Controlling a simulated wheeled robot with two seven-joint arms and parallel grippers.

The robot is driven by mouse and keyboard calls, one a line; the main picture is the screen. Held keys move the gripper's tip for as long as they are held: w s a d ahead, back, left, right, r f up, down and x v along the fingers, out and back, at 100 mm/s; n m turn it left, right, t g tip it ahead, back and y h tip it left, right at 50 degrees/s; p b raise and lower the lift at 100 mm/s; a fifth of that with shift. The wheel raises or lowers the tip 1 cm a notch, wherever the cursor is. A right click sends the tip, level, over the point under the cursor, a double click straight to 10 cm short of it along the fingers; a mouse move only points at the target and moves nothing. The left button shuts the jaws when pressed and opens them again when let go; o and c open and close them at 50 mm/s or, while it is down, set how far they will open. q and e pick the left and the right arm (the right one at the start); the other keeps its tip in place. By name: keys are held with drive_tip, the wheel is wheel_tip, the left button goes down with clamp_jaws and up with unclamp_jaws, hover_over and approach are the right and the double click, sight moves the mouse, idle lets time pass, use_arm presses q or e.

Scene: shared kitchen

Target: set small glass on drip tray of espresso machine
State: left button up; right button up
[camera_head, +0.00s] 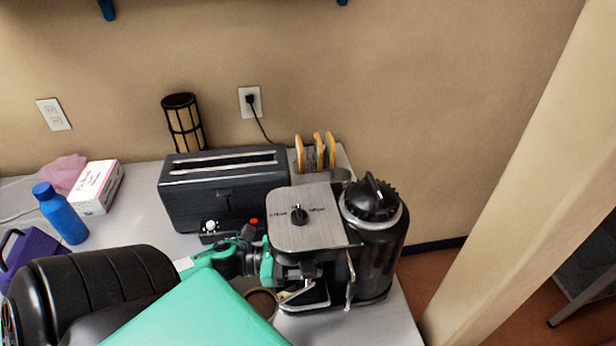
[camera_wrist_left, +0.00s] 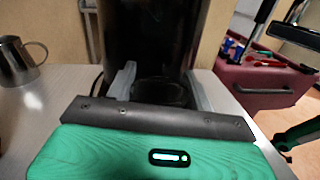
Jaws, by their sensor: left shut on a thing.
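The espresso machine (camera_head: 305,222) stands on the counter, with a brushed metal top and a black round part at its right. My left gripper (camera_head: 266,262) reaches from the left to the machine's front left side, below its top. In the left wrist view my left gripper (camera_wrist_left: 162,88) is shut on a dark, see-through thing, which looks like the small glass (camera_wrist_left: 160,93). A tall dark cylinder rises right behind it. The glass is hard to make out in the head view. The drip tray is mostly hidden, so I cannot tell whether the glass touches it. My right gripper is not in view.
A black toaster (camera_head: 225,190) stands close behind the machine, beside a toast rack (camera_head: 316,152). A blue bottle (camera_head: 62,213) and a tissue box (camera_head: 97,187) are at the left. The left wrist view shows a metal jug (camera_wrist_left: 17,62) and a dark red case (camera_wrist_left: 265,85).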

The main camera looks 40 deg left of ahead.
use_arm(q)
drive_tip(key=shift+f, duration=0.1)
drive_tip(key=o, duration=1.2)
drive_tip(key=shift+o, duration=0.2)
drive_tip(key=shift+s+a+f+b, duration=0.15)
drive_tip(key=shift+s+a+b, duration=0.2)
drive_tip(key=shift+s+a, duration=0.1)
drive_tip(key=b+v, duration=0.3)
drive_tip(key=v, duration=0.8)
drive_tip(key=shift+s+a, duration=0.1)
drive_tip(key=shift+a, duration=0.05)
drive_tip(key=shift+s+a+b, duration=0.35)
drive_tip(key=shift+s+a, duration=0.05)
